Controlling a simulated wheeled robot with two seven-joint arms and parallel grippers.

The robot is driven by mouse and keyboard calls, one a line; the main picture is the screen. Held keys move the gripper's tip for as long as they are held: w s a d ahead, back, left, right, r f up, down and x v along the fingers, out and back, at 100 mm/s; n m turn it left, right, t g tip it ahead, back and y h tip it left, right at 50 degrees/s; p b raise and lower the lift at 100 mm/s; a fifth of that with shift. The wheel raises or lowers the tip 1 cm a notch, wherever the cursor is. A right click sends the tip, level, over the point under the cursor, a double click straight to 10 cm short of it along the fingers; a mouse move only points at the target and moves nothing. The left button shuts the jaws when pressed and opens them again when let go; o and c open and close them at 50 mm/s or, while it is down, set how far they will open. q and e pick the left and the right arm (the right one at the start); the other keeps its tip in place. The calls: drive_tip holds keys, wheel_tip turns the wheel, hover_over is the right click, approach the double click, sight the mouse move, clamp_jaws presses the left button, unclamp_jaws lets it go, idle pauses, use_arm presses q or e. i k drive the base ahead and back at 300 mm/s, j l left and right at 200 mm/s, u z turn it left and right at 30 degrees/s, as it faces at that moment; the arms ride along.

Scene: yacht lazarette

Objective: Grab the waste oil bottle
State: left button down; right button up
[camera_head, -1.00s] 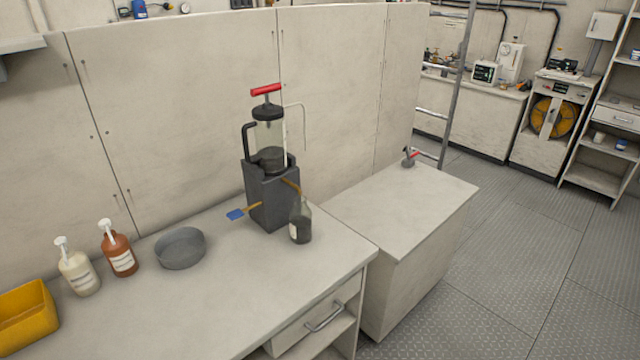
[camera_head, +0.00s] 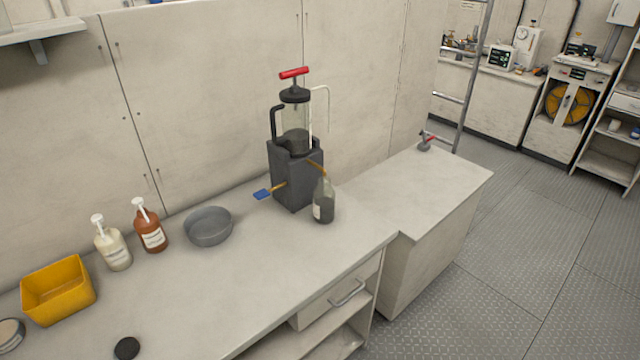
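A clear bottle with dark contents and a pale label (camera_head: 323,205) stands upright on the workbench, at the front right of the oil extractor. It looks like the waste oil bottle. The extractor (camera_head: 295,135) has a red T-handle, a clear cylinder and a dark grey box base. An orange-brown tube or handle from the base passes close to the bottle's neck; I cannot tell whether they touch. Neither of my grippers shows in the head view.
Left of the extractor on the workbench (camera_head: 270,275) are a grey round pan (camera_head: 208,226), a red-brown pump bottle (camera_head: 150,228), a cream pump bottle (camera_head: 112,245), a yellow bin (camera_head: 58,291) and a black disc (camera_head: 127,348). A lower cabinet (camera_head: 425,190) adjoins at right. The bench front is clear.

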sight(324, 195)
drive_tip(key=l+u, duration=0.35)
drive_tip(key=l, duration=0.3)
drive_tip(key=l+u, duration=0.4)
drive_tip(key=l, duration=0.3)
drive_tip(key=k+l+u, duration=0.1)
drive_tip(key=l+u, duration=0.25)
drive_tip(key=l, duration=0.3)
